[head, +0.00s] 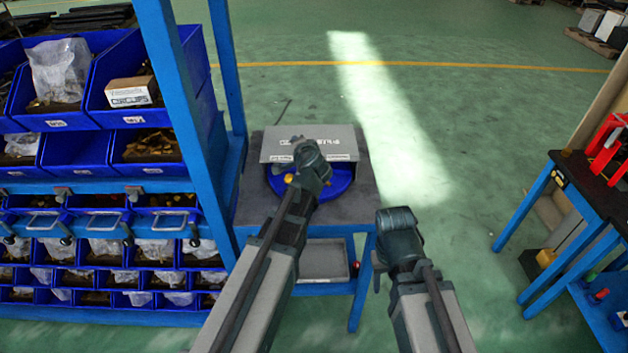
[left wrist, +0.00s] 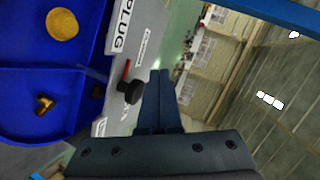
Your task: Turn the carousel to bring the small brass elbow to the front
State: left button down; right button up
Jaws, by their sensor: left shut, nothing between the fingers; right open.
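The blue carousel (head: 343,186) sits on a small dark-topped stand, partly hidden by my left arm. In the left wrist view the carousel (left wrist: 85,95) shows divided compartments. A small brass elbow-shaped piece (left wrist: 43,104) lies in one; a round brass piece (left wrist: 62,24) lies in another. A brass piece (head: 289,178) also shows in the head view, too small to identify. My left gripper (left wrist: 160,73) is shut and empty, beside the carousel; in the head view its fingers (head: 298,142) are over the grey housing. My right gripper (head: 377,272) is open, right of the stand.
A grey housing with white labels (head: 335,142) stands behind the carousel. A black knob with a red part (left wrist: 130,92) is near my left fingers. Blue bin racks (head: 80,188) fill the left. A workbench (head: 572,180) stands right, with open floor between.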

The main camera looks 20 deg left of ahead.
pick_arm(q)
jog(key=s+d+f+n+g+p, duration=0.45)
jog(key=s+d+n+g, duration=0.35)
jog(key=s+d+n, duration=0.4)
pick_arm(e)
notch_tip(320, 180, up, 6)
pick_arm(q)
jog(key=shift+m, duration=0.4)
jog(key=b+x, duration=0.2)
jog(key=w+b+x, duration=0.1)
jog(key=b+x, duration=0.1)
jog(key=x, duration=0.1)
jog(key=b+x, duration=0.2)
jog(key=x, duration=0.1)
jog(key=shift+w+d, duration=0.2)
jog(key=shift+d, duration=0.15)
jog(key=shift+b+x, duration=0.75)
jog(key=shift+x, duration=0.15)
pick_arm(e)
notch_tip(320, 180, down, 8)
pick_arm(q)
jog(key=shift+a, duration=0.15)
pick_arm(e)
jog(key=shift+r, duration=0.1)
